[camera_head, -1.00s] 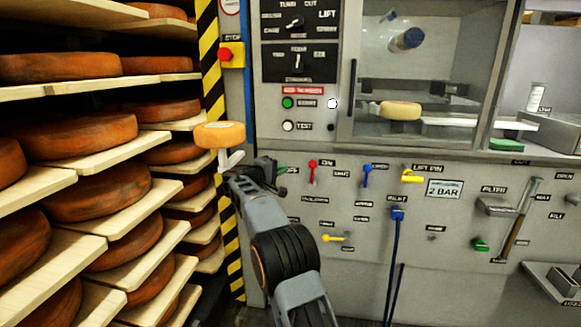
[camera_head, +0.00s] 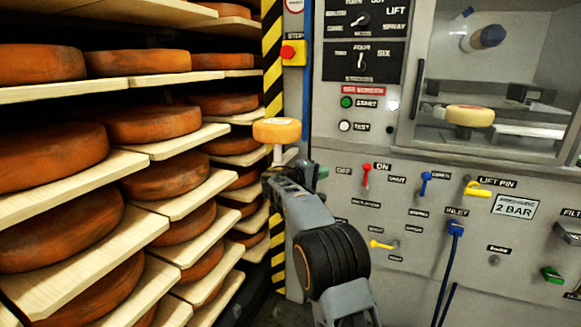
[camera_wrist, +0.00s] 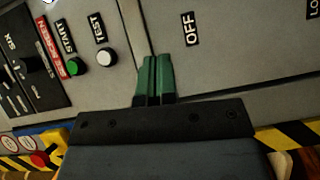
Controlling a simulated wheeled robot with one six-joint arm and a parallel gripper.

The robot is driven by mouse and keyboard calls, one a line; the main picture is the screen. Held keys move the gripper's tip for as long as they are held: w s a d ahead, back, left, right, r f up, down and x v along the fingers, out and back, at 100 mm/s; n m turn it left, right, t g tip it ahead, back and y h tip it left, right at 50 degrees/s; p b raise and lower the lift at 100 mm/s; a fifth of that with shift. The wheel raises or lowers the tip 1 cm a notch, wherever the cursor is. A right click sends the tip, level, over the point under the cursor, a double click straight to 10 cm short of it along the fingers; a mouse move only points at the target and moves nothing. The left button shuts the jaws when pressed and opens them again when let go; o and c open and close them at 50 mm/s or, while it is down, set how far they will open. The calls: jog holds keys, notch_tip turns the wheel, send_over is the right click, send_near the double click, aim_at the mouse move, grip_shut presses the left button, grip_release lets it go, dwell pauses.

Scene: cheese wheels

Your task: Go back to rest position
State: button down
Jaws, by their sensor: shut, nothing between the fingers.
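My gripper (camera_head: 318,172) is at the end of my raised arm, in front of the grey machine panel, right of the cheese shelves. In the wrist view its two green fingers (camera_wrist: 152,80) are together, with nothing between them. Beyond them is the grey panel with a green START button (camera_wrist: 75,67), a white TEST button (camera_wrist: 106,57) and an OFF label. A small orange-yellow cheese (camera_head: 277,130) shows just above my wrist in the head view, on a white support; what carries the support is hidden behind my arm.
Wooden shelf boards (camera_head: 75,285) with several brown cheese wheels (camera_head: 160,180) fill the left. A striped post (camera_head: 272,70) stands between them and the machine (camera_head: 400,270). A pale cheese (camera_head: 470,115) sits behind the machine's window. A blue hose (camera_head: 449,270) hangs from the panel.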

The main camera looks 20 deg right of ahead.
jog(key=s+a+r+g+y+p, duration=0.1)
jog(key=s+r+y+p, duration=0.35)
jog(key=s+p, duration=0.25)
jog(key=s+a+r+g+y+p, duration=0.1)
jog(key=s+a+r+y+p, duration=0.15)
jog(key=s+r+p, duration=0.45)
jog(key=s+a+r+m+y+p, duration=0.1)
jog(key=s+a+y+p, duration=0.2)
jog(key=s+p, duration=0.2)
jog(key=s+a+m+y+p, duration=0.1)
jog(key=s+a+y+p, duration=0.2)
jog(key=s, duration=0.7)
jog(key=s+a+r+y+p, duration=0.1)
jog(key=s+a+y+p, duration=0.2)
jog(key=s+a+p, duration=0.2)
jog(key=s+p, duration=0.2)
jog(key=shift+s+r+m+y, duration=0.3)
jog(key=shift+m+y, duration=0.1)
jog(key=shift+a, duration=0.25)
